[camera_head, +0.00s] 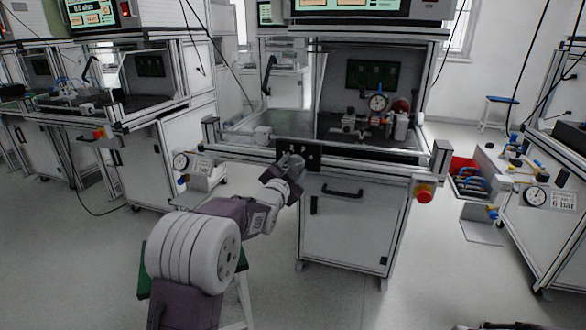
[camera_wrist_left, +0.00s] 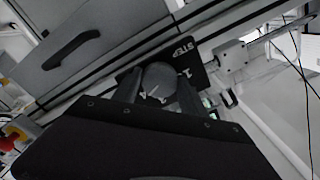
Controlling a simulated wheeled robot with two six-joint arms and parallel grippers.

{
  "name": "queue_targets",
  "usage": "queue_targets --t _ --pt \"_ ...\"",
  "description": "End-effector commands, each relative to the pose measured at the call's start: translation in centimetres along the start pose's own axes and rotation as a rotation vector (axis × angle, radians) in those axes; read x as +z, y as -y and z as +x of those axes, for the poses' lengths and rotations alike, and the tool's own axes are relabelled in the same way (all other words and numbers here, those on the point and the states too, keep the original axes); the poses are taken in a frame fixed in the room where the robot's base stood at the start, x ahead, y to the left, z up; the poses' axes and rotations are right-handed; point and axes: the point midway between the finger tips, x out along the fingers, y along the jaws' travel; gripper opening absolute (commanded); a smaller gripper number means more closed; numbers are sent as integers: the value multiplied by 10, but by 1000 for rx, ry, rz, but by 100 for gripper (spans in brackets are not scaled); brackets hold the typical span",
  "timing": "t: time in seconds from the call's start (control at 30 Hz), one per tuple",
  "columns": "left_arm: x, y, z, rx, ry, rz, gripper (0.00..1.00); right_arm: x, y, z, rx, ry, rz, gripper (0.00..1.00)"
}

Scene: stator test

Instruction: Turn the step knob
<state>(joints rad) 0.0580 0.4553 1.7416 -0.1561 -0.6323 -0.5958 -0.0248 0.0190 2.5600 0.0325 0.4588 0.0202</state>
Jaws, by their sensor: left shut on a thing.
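The step knob (camera_wrist_left: 158,77) is a round grey knob with a pale pointer mark, on a black panel lettered STEP (camera_wrist_left: 186,51) in the left wrist view. In the head view the black panel (camera_head: 312,153) sits on the front rail of the middle test bench. My left gripper (camera_head: 291,163) reaches it from the front and covers most of the knob there. In the left wrist view the two dark fingers of my left gripper (camera_wrist_left: 155,88) stand on either side of the knob and are shut on it. My right gripper is not in view.
A red and yellow stop button (camera_head: 424,193) sits at the bench's front right corner. A cabinet handle (camera_head: 342,191) is below the panel. A dial gauge (camera_head: 378,102) stands inside the bench. A red bin (camera_head: 464,165) is to the right. The floor between benches is mostly clear.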

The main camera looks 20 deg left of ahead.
Motion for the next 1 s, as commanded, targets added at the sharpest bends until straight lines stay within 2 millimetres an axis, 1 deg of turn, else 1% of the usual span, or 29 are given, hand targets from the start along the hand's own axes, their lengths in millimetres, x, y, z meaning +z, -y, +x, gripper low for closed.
queue_targets --t 0.13,0.17,0.2,0.23,0.53,0.63,0.77,0.9,1.0 --pt "0 -1 0 2 1 3 9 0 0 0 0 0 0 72" --pt "0 -1 0 2 1 3 55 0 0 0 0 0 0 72" --pt "0 -1 0 2 1 3 67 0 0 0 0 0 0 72" --pt "0 -1 0 2 1 2 72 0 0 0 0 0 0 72" --pt "0 0 -1 1 1 0 72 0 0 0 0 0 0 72" --pt "0 0 -8 2 2 0 72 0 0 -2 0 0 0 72" --pt "-1 2 -32 1 2 1 72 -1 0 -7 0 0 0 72" --pt "-1 2 -62 1 3 0 72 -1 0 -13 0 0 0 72" --pt "-1 1 -79 1 1 0 72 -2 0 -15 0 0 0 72"
